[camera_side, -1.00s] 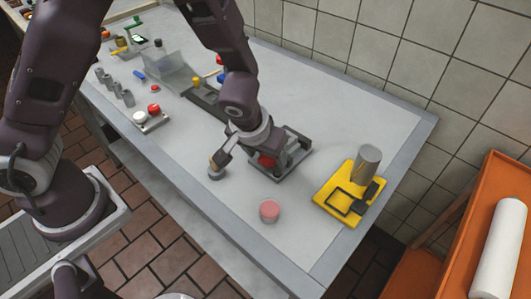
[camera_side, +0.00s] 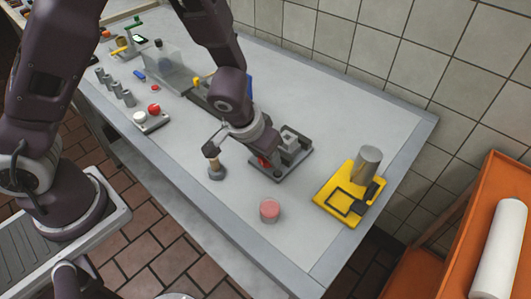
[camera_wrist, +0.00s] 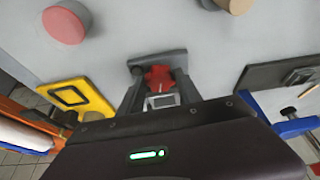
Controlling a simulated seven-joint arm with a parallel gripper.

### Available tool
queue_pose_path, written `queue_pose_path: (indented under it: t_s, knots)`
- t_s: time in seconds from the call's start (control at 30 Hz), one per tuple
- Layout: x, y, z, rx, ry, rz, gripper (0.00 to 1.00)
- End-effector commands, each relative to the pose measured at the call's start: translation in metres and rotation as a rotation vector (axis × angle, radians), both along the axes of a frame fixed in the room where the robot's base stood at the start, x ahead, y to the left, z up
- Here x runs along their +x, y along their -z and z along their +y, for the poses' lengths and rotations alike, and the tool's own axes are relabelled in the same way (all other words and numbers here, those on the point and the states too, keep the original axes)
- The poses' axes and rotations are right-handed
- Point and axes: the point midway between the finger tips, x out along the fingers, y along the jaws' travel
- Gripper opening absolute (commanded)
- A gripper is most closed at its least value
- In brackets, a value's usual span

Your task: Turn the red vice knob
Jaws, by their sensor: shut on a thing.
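The grey vice (camera_side: 292,150) stands on a dark base on the table, right of my gripper in the side view. Its red knob (camera_side: 263,162) faces the front of the table and is partly covered by my gripper (camera_side: 260,156). In the wrist view the red knob (camera_wrist: 158,77) sits between the two fingers of my gripper (camera_wrist: 157,90), and they are shut on it. A grey bar of the vice (camera_wrist: 156,60) lies just beyond the knob. The contact faces of the fingers are partly hidden.
A red-topped round block (camera_side: 269,210) and a wooden-topped grey post (camera_side: 214,165) stand in front of the vice. A yellow plate (camera_side: 325,196) with a grey cylinder (camera_side: 367,161) is at the right. A clear box (camera_side: 168,72) is behind left. The right back of the table is clear.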

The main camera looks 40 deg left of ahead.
Motion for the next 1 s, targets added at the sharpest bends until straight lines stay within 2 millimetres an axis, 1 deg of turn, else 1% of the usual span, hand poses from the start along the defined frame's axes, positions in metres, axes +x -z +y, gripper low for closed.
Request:
queue_pose_path:
  t_s: [0.3, 0.5, 0.7, 1.0]
  knots:
    - [0.0005, -0.0006, 0.0030, -0.001, 0.208, -0.001, 0.00]
    - [0.0006, -0.0004, 0.0041, -0.001, 0.298, -0.001, 0.00]
    - [0.0006, -0.0004, 0.0040, -0.001, 0.346, -0.001, 0.00]
    - [0.0005, -0.0004, 0.0040, 0.000, 0.357, -0.001, 0.00]
